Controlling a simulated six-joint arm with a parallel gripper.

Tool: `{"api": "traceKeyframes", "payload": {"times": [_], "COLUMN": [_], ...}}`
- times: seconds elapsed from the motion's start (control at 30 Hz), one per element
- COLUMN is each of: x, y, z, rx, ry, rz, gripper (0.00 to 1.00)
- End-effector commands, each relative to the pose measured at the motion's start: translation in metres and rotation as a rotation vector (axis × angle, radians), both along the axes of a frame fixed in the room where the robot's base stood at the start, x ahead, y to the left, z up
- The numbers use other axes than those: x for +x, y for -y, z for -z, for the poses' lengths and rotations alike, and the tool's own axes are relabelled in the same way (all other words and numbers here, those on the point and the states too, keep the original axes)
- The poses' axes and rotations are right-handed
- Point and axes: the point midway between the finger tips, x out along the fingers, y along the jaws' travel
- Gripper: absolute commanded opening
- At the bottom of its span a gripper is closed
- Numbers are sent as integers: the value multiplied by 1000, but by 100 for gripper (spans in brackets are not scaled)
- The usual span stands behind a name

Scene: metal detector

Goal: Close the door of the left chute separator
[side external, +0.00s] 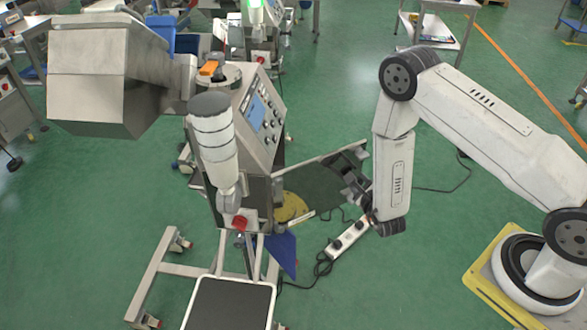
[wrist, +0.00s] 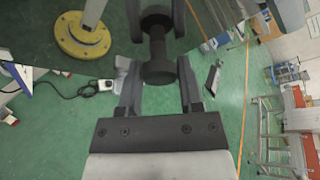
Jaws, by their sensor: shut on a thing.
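The chute separator's door (side external: 322,188) shows in the side view as a dark panel with a pale top edge. It stands open, swung out to the right from the steel machine body (side external: 265,190). My gripper (side external: 354,187) is at the door's outer end. In the wrist view my gripper (wrist: 156,18) has its fingers on both sides of a black knob (wrist: 158,70), and is shut on it. The arm partly hides the contact in the side view. Most of the door face is not clear in the wrist view.
A power strip (side external: 348,239) with a cable lies below my gripper. A wheeled frame (side external: 150,275) stands at the lower left.

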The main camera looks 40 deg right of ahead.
Motion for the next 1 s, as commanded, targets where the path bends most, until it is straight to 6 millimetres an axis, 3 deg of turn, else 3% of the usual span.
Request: {"api": "traceKeyframes", "payload": {"times": [0.2,0.67,0.7,0.77,0.8,1.0], "x": [10,12,12,11,11,10], "y": [2,2,2,2,2,2], "z": [-2,-2,-2,-2,-2,-1], "rx": [-2,-1,-1,-1,-2,0], "ry": [7,8,8,6,6,3], "rz": [-32,-40,-40,-40,-40,-40], "gripper": [0,0,59,78,82,82]}}
